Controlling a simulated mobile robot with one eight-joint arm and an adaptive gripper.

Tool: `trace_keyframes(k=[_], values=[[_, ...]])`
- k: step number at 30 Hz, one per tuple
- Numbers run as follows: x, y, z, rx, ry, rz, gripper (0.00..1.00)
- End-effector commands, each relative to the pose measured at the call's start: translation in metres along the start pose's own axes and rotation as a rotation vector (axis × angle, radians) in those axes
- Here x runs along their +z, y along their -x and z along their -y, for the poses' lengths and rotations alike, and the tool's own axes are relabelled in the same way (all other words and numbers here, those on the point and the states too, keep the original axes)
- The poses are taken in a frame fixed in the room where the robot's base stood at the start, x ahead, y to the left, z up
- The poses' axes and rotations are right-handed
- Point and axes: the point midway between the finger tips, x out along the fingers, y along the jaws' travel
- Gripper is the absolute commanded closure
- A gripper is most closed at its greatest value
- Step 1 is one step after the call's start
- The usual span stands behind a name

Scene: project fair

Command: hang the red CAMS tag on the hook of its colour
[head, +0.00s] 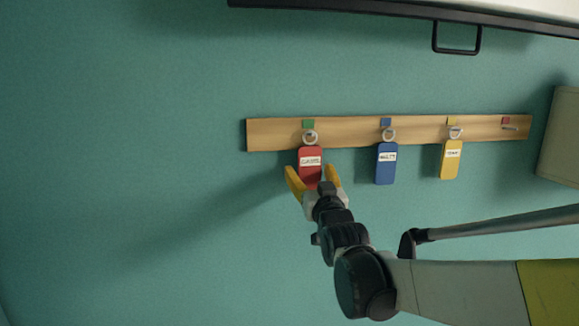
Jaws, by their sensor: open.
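The red tag (311,157) hangs by its ring from the hook under the green square (309,124), at the left end of the wooden rail (350,133). Its white label is too small to read surely. The hook under the red square (506,120), at the right end of the rail, is empty. My gripper (310,178) is open, with its yellow fingers on either side of the red tag's lower part. I cannot tell whether the fingers touch it.
A blue tag (386,171) hangs under the blue square and a yellow tag (450,167) under the yellow square. A grey cabinet (560,140) stands right of the rail. A dark-edged board (400,12) is above. The wall left of the rail is clear.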

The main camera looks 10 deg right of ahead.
Motion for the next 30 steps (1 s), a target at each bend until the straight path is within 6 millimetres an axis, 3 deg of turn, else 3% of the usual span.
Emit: trace_keyframes(k=[5, 6, 9, 30], values=[[0.0, 0.0, 0.0, 0.0, 0.0, 0.0, 0.28], [0.0, 0.0, 0.0, 0.0, 0.0, 0.0, 0.33], [0.0, 0.0, 0.0, 0.0, 0.0, 0.0, 0.64], [-0.01, -0.002, 0.0, 0.0, 0.0, 0.0, 0.65]])
